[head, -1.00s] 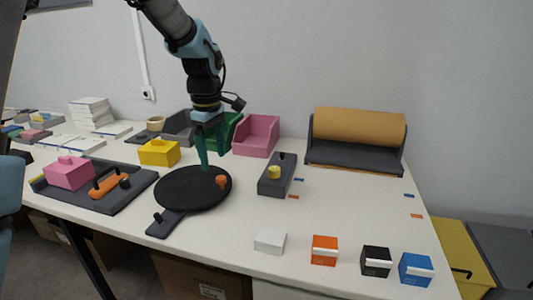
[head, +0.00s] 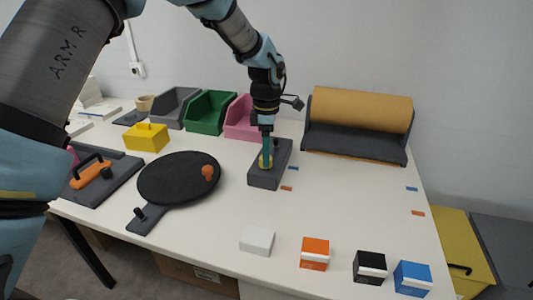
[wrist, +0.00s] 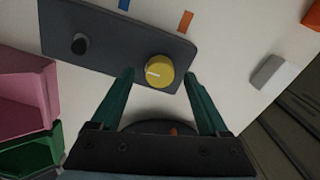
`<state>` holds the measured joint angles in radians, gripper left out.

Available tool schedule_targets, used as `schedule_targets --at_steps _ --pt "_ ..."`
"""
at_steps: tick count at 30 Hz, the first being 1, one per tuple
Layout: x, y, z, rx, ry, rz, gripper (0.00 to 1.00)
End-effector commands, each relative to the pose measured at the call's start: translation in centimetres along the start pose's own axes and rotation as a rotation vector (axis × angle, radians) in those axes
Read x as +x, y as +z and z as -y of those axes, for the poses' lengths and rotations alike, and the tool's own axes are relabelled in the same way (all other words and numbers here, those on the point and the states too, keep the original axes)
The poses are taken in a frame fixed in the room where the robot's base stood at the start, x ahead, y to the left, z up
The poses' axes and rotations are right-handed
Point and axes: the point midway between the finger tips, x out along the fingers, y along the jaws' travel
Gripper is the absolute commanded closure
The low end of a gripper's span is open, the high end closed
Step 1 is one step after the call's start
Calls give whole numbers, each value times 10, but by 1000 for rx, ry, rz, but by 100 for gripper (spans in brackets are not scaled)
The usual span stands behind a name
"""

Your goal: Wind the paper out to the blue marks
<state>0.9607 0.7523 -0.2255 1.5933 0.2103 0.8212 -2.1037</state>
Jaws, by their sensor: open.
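The brown paper roll (head: 362,108) sits in a dark grey holder (head: 355,142) at the back right. A thin strip of paper shows along the holder's front edge. Blue marks (head: 411,188) lie on the table to the right and by the control box, where one also shows in the wrist view (wrist: 124,4). The dark grey control box (head: 265,178) bears a yellow knob (wrist: 159,72) with a white line and a black knob (wrist: 80,44). My gripper (wrist: 160,74) is open, with its green fingertips either side of the yellow knob; whether they touch it I cannot tell.
Orange marks (head: 418,212) lie nearer the front than the blue ones. A black round plate with a handle (head: 175,180) is left of the box. Pink (head: 240,120) and green bins stand behind. Small boxes (head: 315,253) line the front. The table before the holder is clear.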

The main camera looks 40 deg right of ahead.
Motion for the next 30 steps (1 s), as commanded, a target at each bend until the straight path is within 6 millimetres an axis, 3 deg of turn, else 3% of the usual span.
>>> schedule_targets --at_steps 6,15,30 --pt "18 0 0 0 0 1 22" --pt "21 0 0 0 1 1 22" --pt "21 0 0 0 1 1 77"
